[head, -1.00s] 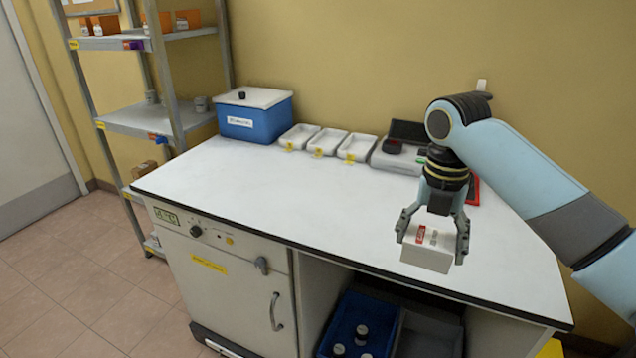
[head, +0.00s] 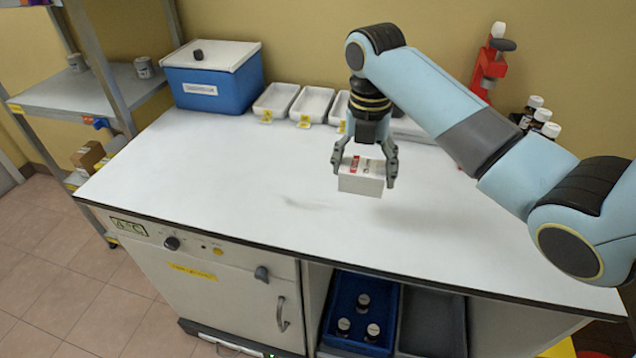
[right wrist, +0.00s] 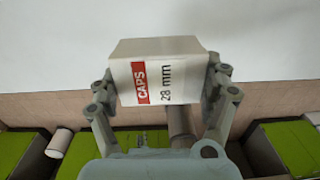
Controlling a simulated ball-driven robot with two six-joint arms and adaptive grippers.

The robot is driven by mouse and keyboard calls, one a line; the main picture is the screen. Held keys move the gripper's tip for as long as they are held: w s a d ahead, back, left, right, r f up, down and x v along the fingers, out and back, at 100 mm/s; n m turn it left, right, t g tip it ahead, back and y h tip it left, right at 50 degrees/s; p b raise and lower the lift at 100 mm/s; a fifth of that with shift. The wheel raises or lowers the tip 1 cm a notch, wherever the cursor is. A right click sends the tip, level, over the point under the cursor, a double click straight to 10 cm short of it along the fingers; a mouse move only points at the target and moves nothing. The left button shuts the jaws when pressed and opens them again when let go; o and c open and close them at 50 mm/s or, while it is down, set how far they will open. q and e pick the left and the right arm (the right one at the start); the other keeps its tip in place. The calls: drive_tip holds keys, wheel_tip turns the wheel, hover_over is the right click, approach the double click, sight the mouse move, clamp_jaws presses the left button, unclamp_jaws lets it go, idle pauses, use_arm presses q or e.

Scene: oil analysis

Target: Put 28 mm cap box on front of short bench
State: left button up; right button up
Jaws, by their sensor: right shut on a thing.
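The 28 mm cap box (head: 360,184) is a small white carton with a red label. In the right wrist view the box (right wrist: 185,72) shows the words "CAPS" and "28 mm". My right gripper (head: 364,167) points down and is shut on the box, one finger on each side. It holds the box over the white bench top (head: 220,190), seemingly above the surface; the exact gap is hard to tell. My left gripper is not in view.
A blue cooler box (head: 212,88) and white trays (head: 276,100) stand along the bench's back. A red stand (head: 488,68) and several dark bottles (head: 540,118) are at the back right. The bench's front and left are clear. A blue crate with bottles (head: 340,292) sits below.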

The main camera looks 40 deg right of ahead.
drive_tip(key=w+a+f, duration=0.1)
drive_tip(key=w, duration=0.1)
drive_tip(key=w+a+f, duration=0.2)
drive_tip(key=w+a, duration=0.1)
drive_tip(key=shift+w+f, duration=0.35)
drive_tip(key=shift+f, duration=0.05)
drive_tip(key=shift+w+a+f, duration=0.45)
drive_tip(key=shift+w+f, duration=0.1)
drive_tip(key=shift+f, duration=0.25)
wheel_tip(320, 180, down, 3)
drive_tip(key=shift+f, duration=0.35)
drive_tip(key=o, duration=1.1)
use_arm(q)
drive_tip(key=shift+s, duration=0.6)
